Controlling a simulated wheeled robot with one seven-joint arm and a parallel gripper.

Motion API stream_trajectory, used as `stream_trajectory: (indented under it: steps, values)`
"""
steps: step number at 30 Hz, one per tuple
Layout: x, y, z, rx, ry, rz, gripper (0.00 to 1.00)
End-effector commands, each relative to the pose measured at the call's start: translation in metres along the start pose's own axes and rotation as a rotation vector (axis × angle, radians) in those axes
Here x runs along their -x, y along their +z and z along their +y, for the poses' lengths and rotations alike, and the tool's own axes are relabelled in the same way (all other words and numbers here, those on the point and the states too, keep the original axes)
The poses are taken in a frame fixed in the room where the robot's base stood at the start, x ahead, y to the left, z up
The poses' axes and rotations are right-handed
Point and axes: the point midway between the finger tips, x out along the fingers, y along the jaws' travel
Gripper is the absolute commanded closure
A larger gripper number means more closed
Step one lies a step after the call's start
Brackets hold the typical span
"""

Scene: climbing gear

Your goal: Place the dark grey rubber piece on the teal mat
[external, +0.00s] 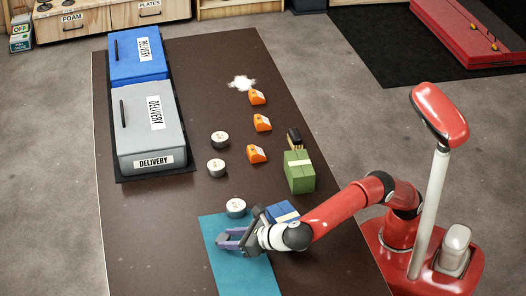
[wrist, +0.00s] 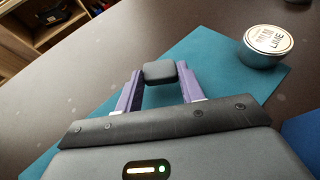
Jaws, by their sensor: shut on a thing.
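The dark grey rubber piece (wrist: 159,71) is a small rounded block between the purple fingers of my gripper (wrist: 158,80) in the wrist view. My gripper is shut on it. In the external view my gripper (external: 229,240) is over the teal mat (external: 245,278), near its left side; the piece is hard to make out there. The mat also shows behind the fingers in the wrist view (wrist: 217,62). I cannot tell whether the piece touches the mat or is held just above it.
A round labelled tin (external: 236,207) stands at the mat's far edge. A blue block (external: 282,212) is close beside my wrist. More tins (external: 217,168), orange pieces (external: 257,153) and a green block (external: 299,171) stand farther back. Grey (external: 150,128) and blue (external: 137,54) delivery boxes occupy the far left.

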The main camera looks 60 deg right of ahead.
Motion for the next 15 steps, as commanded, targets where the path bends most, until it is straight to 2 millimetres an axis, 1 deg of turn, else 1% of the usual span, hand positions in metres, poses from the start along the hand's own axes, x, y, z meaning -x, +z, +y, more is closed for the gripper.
stream_trajectory:
  steps: [1,3,15]
  values:
    - [-0.003,-0.01,0.001,0.005,0.001,0.001,0.83]
    - [-0.006,-0.016,0.0,0.003,0.0,0.001,0.83]
    - [-0.009,-0.021,0.0,0.001,0.001,0.001,0.83]
